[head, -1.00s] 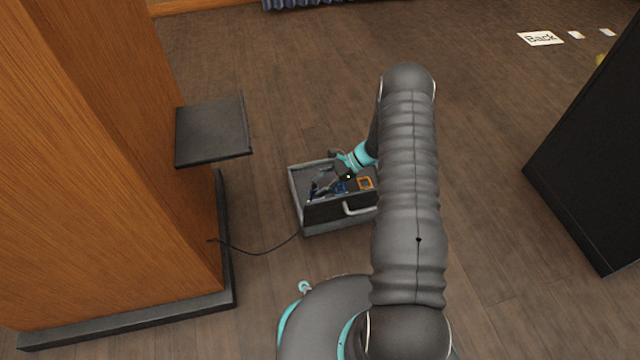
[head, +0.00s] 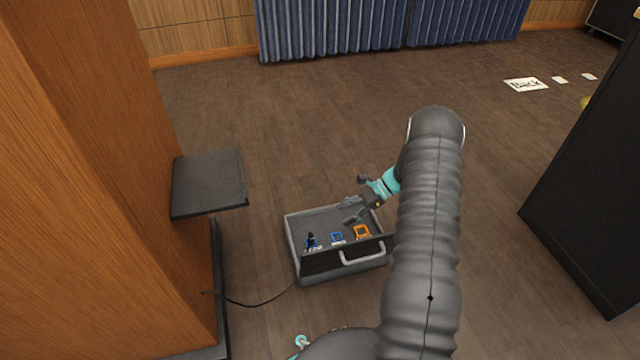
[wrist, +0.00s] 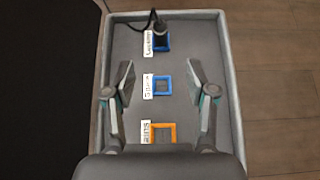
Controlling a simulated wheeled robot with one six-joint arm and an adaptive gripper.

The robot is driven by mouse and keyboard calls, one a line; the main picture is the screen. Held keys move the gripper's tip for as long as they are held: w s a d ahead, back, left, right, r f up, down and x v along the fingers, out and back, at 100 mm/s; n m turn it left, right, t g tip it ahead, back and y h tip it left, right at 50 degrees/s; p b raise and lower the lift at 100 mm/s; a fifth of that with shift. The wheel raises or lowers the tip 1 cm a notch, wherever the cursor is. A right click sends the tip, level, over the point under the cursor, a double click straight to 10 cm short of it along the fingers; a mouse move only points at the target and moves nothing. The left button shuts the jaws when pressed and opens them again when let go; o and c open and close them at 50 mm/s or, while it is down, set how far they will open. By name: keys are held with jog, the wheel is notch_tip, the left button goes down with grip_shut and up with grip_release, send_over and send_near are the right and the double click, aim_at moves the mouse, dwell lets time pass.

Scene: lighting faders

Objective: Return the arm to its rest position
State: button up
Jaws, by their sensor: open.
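My gripper (head: 352,210) is open and empty above the right part of a grey case (head: 292,238) on the floor. In the wrist view its two fingers (wrist: 160,88) stand wide apart over the case, with nothing between them but the case floor and a blue frame (wrist: 161,86) below. My dark sleeved arm reaches down from the right in the head view. In the case are a blue frame with a black plug-like piece (head: 311,240) standing in it, the empty-looking blue frame and an orange frame (head: 361,231). Each has a white label beside it.
A black cable (head: 250,303) runs from the case to the wooden cabinet (head: 70,180) at left. A dark shelf (head: 208,183) juts from the cabinet. A black box (head: 590,180) stands at right. Open floor lies beyond the case, with a "Back" sign (head: 525,85) on it.

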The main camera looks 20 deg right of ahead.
jog(key=s+n+g+h, duration=0.2)
jog(key=s+n+h, duration=0.15)
jog(key=s, duration=0.45)
jog(key=s+a+r+n+t+h+p, duration=0.2)
jog(key=s+r, duration=0.5)
jog(key=r, duration=0.9)
jog(key=s+a+r+n+t+h+p, duration=0.3)
jog(key=s+a+r+n, duration=0.3)
jog(key=r, duration=1)
jog(key=s+a+r+n+t+h+p, duration=0.2)
jog(key=s+a+r+n+p, duration=0.2)
jog(key=s+r, duration=0.5)
notch_tip(320, 180, up, 8)
jog(key=shift+s+f+n+t+h, duration=0.1)
jog(key=shift+s+n+t+h, duration=0.25)
jog(key=shift+n, duration=0.9)
